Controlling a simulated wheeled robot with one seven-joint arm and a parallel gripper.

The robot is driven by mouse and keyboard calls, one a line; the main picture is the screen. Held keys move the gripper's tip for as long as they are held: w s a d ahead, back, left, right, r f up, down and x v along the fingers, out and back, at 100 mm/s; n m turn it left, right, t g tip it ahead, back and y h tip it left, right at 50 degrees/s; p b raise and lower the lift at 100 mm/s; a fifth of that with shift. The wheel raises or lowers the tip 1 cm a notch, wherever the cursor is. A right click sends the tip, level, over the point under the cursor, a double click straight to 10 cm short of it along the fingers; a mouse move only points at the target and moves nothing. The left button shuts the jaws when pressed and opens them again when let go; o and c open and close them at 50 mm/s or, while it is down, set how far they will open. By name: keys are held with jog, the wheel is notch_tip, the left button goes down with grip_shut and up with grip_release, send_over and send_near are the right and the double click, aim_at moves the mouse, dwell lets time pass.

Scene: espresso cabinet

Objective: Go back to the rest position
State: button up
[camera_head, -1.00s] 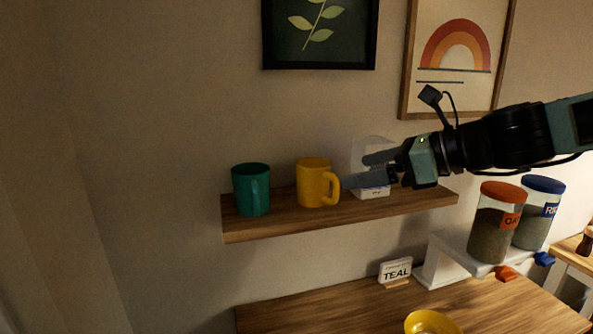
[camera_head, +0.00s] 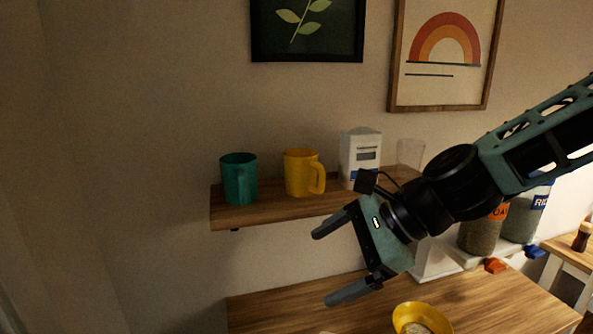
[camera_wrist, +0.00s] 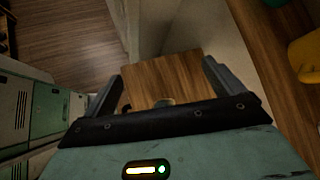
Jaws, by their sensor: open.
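My gripper (camera_head: 336,262) is open and empty in the head view. It hangs in the air in front of and below the wall shelf, with its fingers pointing left and down. In the wrist view my gripper (camera_wrist: 162,82) shows its two fingers wide apart, with the wooden counter (camera_wrist: 165,72) beyond them and nothing between them.
The wall shelf (camera_head: 270,212) holds a teal mug (camera_head: 238,180), a yellow mug (camera_head: 300,173), a white carton (camera_head: 360,155) and a clear glass (camera_head: 411,153). Below, a yellow bowl (camera_head: 421,316) stands on the counter (camera_head: 300,301). Jars (camera_head: 481,235) stand behind my arm.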

jog(key=s+d+f+n+g+h+b, duration=0.3)
jog(key=s+f+n+h, duration=0.3)
jog(key=s+f+n, duration=0.65)
jog(key=s+d+r+n+t+h+b, duration=0.1)
jog(key=s+d+n, duration=0.4)
jog(key=n, duration=0.5)
jog(key=shift+d+r+h+b, duration=0.3)
jog(key=shift+h+b, duration=0.2)
jog(key=shift+h, duration=0.4)
